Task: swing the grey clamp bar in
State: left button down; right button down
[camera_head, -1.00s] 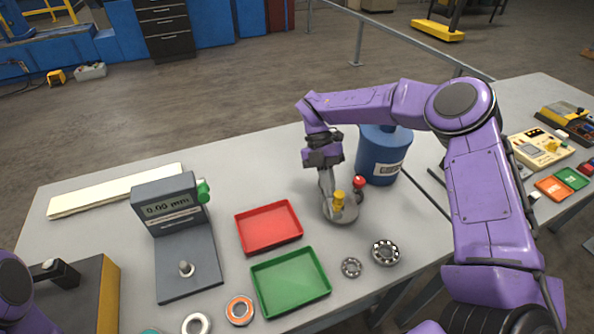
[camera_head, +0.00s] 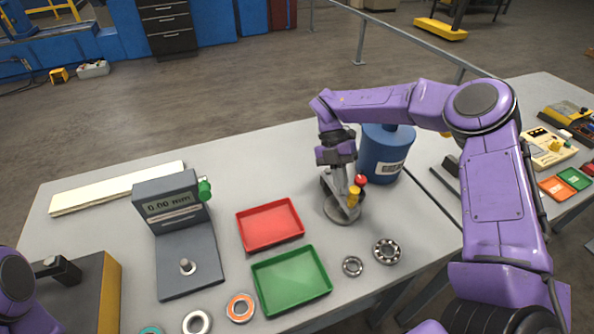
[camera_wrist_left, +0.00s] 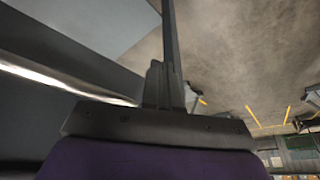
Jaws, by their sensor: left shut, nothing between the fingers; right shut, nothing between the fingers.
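A small rotor stand with a round grey base (camera_head: 343,217) stands on the table in front of the blue drum. The grey clamp bar (camera_head: 347,208) lies low over this base, by an upright yellow part (camera_head: 354,195). A red knob (camera_head: 361,180) is just behind the yellow part. My right gripper (camera_head: 341,191) points down at the stand, shut and empty, close beside the yellow part; I cannot tell whether it touches the bar. It hides part of the stand. My left gripper (camera_wrist_left: 166,85) is shut and empty in the left wrist view, away from the stand.
The blue drum (camera_head: 383,155) is close behind the stand. A red tray (camera_head: 270,226) and green tray (camera_head: 291,280) lie to its left, bearings (camera_head: 386,251) in front. A grey gauge (camera_head: 171,205) stands further left. The table between red tray and stand is clear.

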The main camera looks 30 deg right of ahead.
jog(key=v, duration=1)
jog(key=shift+r+b, duration=0.2)
jog(key=shift+b, duration=0.1)
jog(key=shift+w, duration=0.2)
